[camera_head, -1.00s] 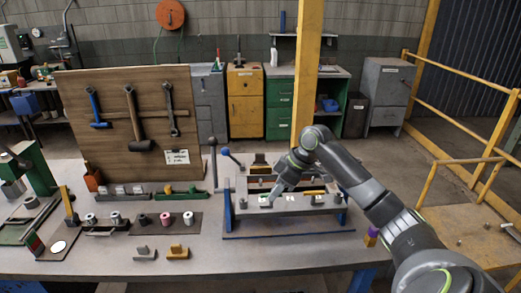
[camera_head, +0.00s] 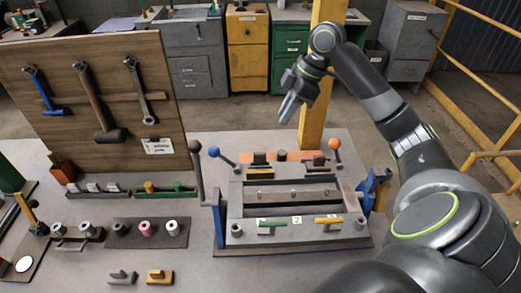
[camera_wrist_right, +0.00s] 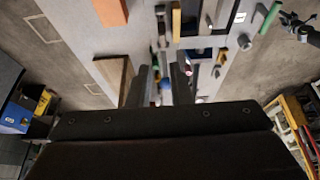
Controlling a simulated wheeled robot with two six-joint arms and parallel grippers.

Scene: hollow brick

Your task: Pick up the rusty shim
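I cannot tell for sure which piece is the rusty shim. A rust-orange flat piece (camera_head: 283,156) lies behind the grey fixture (camera_head: 232,205), between dark handled blocks (camera_head: 261,168). An ochre handled piece (camera_head: 160,277) stands at the table's front, beside a grey one (camera_head: 122,277). My right gripper (camera_head: 289,108) is raised above and behind the fixture, touching nothing. In the right wrist view its two fingers (camera_wrist_right: 159,78) stand apart with nothing visibly held. My left gripper is outside the head view; a dark gripper (camera_wrist_right: 291,20) at the wrist view's upper right appears to be it.
The tool board (camera_head: 60,140) rises at the left. Spools (camera_head: 146,228) and small racks fill the left table. A yellow post (camera_head: 316,110) stands behind the table.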

